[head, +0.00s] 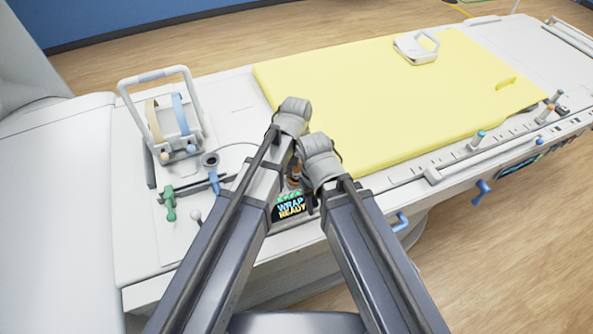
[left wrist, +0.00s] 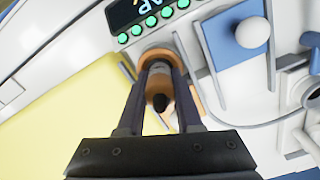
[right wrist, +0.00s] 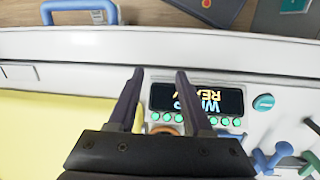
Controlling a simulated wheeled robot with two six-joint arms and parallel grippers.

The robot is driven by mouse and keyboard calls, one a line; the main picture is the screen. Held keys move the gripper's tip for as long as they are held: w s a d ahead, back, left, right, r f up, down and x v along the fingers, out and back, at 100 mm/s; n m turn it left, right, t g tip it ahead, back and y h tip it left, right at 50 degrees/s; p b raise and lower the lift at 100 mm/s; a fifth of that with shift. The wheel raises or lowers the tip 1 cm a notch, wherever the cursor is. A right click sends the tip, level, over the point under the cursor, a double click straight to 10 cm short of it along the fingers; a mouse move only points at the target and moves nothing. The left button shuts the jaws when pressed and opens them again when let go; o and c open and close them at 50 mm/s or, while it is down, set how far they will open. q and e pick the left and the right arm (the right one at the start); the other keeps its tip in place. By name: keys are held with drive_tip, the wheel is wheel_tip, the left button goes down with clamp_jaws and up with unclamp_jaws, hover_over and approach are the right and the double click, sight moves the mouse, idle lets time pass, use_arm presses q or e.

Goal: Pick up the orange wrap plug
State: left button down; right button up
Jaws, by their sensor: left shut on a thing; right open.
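The orange wrap plug (left wrist: 158,99) shows between the fingers of my left gripper (left wrist: 160,75) in the left wrist view, beside the panel with green lights. The fingers are shut on it. It has an orange ring and a grey middle; its lower end and any contact with the deck are hidden. In the head view a little orange-brown shows between my arms, just above the display. My right gripper (right wrist: 159,75) is open and empty, its fingers over the deck beside the display; orange shows low between them in the right wrist view.
The display (head: 290,207) reads "WRAP READY". A yellow pad (head: 380,90) covers much of the table. A framed holder (head: 165,115) and a green-handled part (head: 170,203) stand at left. My two wrists are close together.

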use_arm(q)
drive_tip(key=shift+r, duration=0.15)
wheel_tip(320, 180, up, 10)
drive_tip(key=p, duration=1)
wheel_tip(320, 180, up, 4)
drive_tip(key=p, duration=0.3)
drive_tip(key=shift+f+p, duration=0.25)
drive_tip(key=shift+p, duration=0.1)
drive_tip(key=shift+f, duration=0.1)
drive_tip(key=shift+f, duration=0.15)
wheel_tip(320, 180, down, 10)
drive_tip(key=b, duration=1)
drive_tip(key=shift+f+b, duration=1.6)
drive_tip(key=shift+b, duration=0.2)
idle(0.4)
